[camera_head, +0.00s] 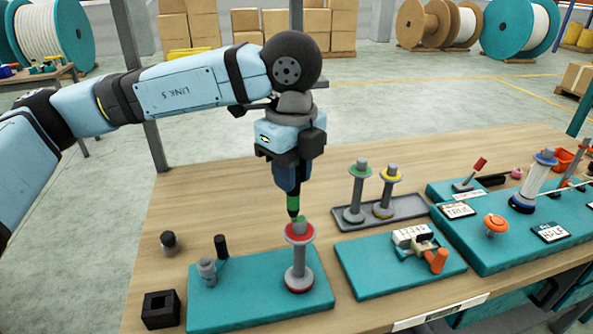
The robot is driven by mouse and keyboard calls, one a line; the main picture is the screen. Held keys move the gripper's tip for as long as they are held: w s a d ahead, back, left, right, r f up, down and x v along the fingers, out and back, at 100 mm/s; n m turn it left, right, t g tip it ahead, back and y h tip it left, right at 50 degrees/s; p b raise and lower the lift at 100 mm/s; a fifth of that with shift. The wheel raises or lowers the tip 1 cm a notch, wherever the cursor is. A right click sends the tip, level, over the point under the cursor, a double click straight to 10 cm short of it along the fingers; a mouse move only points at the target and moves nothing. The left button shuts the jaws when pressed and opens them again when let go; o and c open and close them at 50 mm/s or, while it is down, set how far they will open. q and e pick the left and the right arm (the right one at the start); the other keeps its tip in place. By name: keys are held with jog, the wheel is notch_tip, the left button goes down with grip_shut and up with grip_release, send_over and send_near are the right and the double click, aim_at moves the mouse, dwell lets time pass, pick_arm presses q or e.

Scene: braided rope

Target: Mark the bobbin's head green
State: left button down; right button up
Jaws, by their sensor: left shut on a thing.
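My left gripper (291,178) points straight down over the teal board and is shut on a marker (292,202) with a green band and dark tip. The marker's tip is at the head of the grey bobbin (298,262), which stands upright with a red upper flange. Some green shows on the bobbin's head (300,220), beside the tip. I cannot tell whether the tip touches it. My right gripper is out of view.
Behind, a grey tray (400,212) holds green- and yellow-flanged bobbins. Teal boards with fixtures fill the right side.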

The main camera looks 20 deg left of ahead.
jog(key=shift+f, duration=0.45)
pick_arm(q)
jog(key=shift+r+p, duration=1.5)
jog(key=shift+r, duration=2)
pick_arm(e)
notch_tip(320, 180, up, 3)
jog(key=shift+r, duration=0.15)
pick_arm(q)
jog(key=c, duration=1.8)
grip_release()
grip_shut()
